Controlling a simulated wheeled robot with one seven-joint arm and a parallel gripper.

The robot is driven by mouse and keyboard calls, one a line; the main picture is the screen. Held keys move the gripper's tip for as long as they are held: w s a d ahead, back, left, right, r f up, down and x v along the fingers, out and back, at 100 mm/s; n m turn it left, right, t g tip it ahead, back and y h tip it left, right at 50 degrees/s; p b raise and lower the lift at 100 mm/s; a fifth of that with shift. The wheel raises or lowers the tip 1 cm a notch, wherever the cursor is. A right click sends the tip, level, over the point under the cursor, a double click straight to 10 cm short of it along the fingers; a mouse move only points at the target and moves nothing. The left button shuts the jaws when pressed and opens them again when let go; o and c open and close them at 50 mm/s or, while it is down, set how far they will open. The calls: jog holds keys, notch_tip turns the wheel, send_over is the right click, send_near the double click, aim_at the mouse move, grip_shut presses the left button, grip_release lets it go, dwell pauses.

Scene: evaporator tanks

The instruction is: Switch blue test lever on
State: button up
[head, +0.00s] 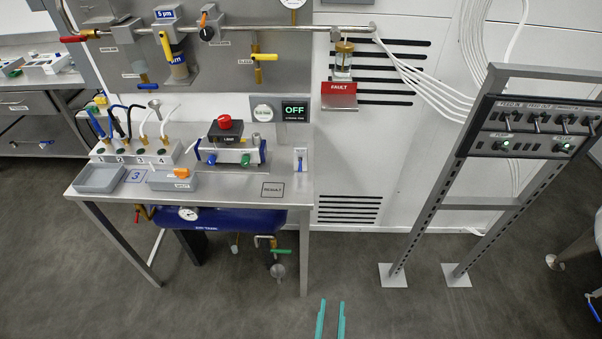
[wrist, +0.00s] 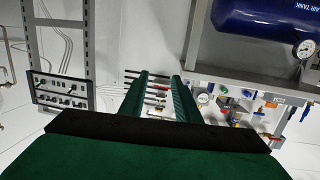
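A small white plate with a blue lever (head: 300,160) stands at the right rear of the steel bench in the head view; it looks like the test lever, but its label is too small to read. A display (head: 294,110) above it reads OFF in green. My gripper (head: 331,302) shows as two teal fingers at the bottom of the head view, in front of and below the bench, well apart from the lever. The fingers are parallel with an empty gap. In the wrist view my gripper (wrist: 162,78) is also open; I cannot make out the lever there.
The steel bench (head: 235,198) carries a manifold (head: 232,152) with coloured knobs, hoses and grey trays. A blue air tank (head: 225,220) hangs beneath. A switch panel (head: 535,127) on a metal frame stands at right. The floor between bench and frame is clear.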

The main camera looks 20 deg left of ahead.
jog(key=w+a+r+y, duration=0.15)
jog(key=w+a, duration=0.25)
jog(key=w, duration=0.4)
jog(key=w+a+r+y, duration=0.15)
jog(key=w+a, duration=0.25)
jog(key=w, duration=0.5)
jog(key=y, duration=0.2)
send_near(300, 170)
jog(key=shift+n+t+h, duration=0.3)
jog(key=shift+n+h, duration=0.1)
jog(key=x, duration=0.9)
jog(key=shift+a+f, duration=0.15)
jog(key=shift+a, duration=0.1)
jog(key=shift+c, duration=0.3)
jog(key=shift+s, duration=0.1)
grip_shut()
